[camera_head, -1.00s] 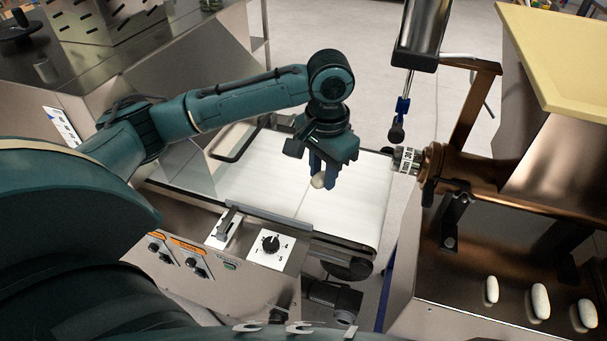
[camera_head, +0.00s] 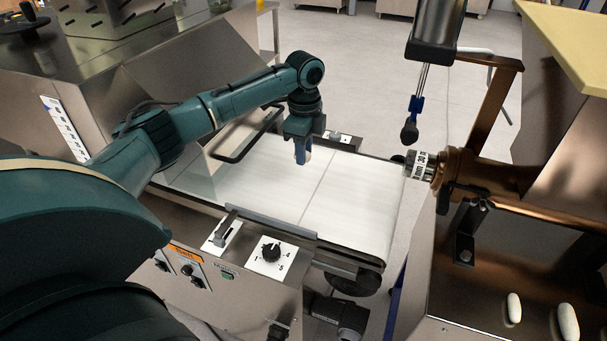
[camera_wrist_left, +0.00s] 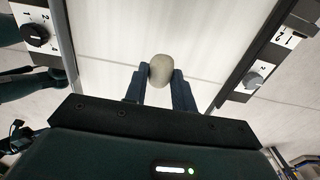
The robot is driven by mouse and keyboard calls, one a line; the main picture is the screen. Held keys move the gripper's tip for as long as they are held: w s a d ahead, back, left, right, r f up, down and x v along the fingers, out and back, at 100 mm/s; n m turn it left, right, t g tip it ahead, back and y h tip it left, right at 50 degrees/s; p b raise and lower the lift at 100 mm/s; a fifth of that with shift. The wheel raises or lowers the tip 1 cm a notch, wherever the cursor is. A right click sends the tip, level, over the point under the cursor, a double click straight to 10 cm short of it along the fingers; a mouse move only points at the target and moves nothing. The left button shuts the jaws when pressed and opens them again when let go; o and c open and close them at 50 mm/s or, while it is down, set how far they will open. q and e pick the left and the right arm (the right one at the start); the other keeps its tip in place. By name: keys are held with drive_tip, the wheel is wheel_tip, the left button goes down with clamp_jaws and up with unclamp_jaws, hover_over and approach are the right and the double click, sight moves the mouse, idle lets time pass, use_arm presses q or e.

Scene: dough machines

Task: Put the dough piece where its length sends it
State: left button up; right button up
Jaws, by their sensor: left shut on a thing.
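My left gripper (camera_head: 300,153) is over the white conveyor belt (camera_head: 345,210), its fingers pointing down. In the left wrist view the left gripper (camera_wrist_left: 160,76) is shut on a pale, rounded dough piece (camera_wrist_left: 161,68), one finger on each side of it. In the head view the dough piece is hidden or too small to make out between the fingers. Whether it touches the belt, I cannot tell. My right gripper is not in view.
A dial plate (camera_head: 270,256) and a metal guide rail (camera_head: 272,221) line the belt's near edge. Other pale dough pieces (camera_head: 568,322) lie on a metal tray at the lower right. A copper-coloured machine (camera_head: 490,172) stands right of the belt.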

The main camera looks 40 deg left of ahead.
sight(304, 181)
use_arm(q)
drive_tip(key=shift+f, duration=3.2)
drive_tip(key=o, duration=0.9)
drive_tip(key=shift+f, duration=0.1)
drive_tip(key=shift+o, duration=0.2)
